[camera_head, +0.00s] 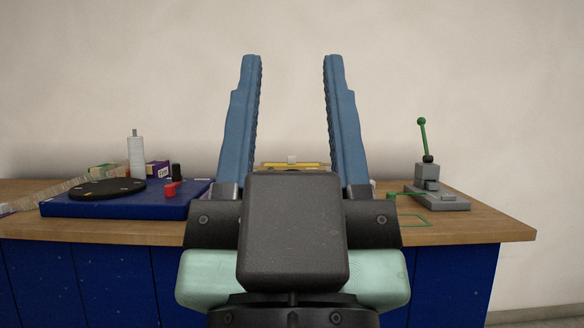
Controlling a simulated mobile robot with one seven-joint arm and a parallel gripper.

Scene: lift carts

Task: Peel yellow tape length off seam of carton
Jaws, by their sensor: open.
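My gripper (292,60) is open. Its two blue fingers point up and stand wide apart, with nothing between their tips. A yellow strip (272,165), likely the tape, shows low between the fingers, beyond the gripper at the table. A small white block or tab (291,159) stands up at its middle. The dark gripper body hides what lies below the strip, so I cannot make out the carton or its seam. The fingers look apart from the strip.
On the wooden table (480,222), a blue platform (110,207) at left bears a black disc (107,189) and a red piece (170,190). A grey lever device (436,198) with a green handle stands right, near a green outline (414,221).

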